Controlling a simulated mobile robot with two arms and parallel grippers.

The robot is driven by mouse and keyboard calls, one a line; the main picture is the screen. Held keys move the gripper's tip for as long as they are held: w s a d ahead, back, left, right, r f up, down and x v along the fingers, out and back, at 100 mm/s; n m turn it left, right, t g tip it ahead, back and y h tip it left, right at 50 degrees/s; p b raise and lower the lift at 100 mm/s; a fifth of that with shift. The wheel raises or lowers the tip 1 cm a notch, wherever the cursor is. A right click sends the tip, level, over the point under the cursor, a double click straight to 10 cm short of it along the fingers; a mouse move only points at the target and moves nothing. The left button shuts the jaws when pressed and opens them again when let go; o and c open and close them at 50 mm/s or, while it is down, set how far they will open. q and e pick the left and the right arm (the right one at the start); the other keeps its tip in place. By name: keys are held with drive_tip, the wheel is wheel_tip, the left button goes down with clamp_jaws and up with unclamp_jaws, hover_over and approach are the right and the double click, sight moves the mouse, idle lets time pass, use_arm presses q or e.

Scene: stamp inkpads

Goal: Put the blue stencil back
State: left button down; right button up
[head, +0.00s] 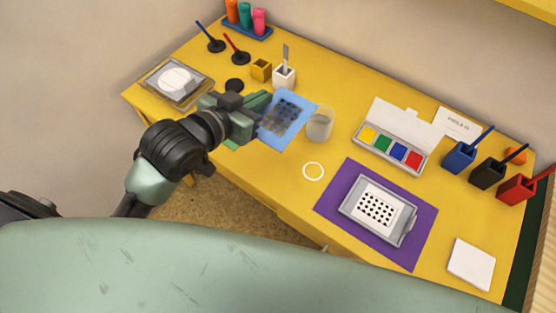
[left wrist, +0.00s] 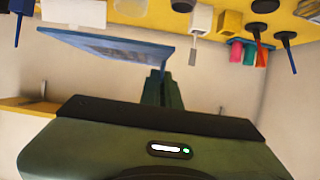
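The blue stencil (head: 290,122) is a flat blue sheet with a grid of dark holes, in the middle of the head view. My left gripper (head: 258,108) is at its left edge and looks shut on it. In the left wrist view the stencil (left wrist: 105,45) shows nearly edge-on, with its end between the fingers of my left gripper (left wrist: 160,88). It is tilted and appears raised off the yellow table (head: 275,190). My right gripper is not in view.
A cup (head: 320,124) stands just right of the stencil. A purple mat (head: 335,192) bears a grey tray (head: 409,234) with a dotted sheet. A paint box (head: 394,120), colored pots and a white square (head: 471,263) lie right. Another tray (head: 151,87) stands left.

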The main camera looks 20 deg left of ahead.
sight(264, 158)
use_arm(q)
drive_tip(key=shift+s+f, duration=0.2)
drive_tip(key=shift+f, duration=0.25)
wheel_tip(264, 158, down, 20)
drive_tip(key=shift+r+b, duration=0.15)
drive_tip(key=shift+b, duration=1)
drive_tip(key=c, duration=1.6)
unclamp_jaws()
drive_tip(key=shift+c, duration=0.2)
drive_tip(key=shift+r, duration=0.1)
drive_tip(key=v, duration=1.2)
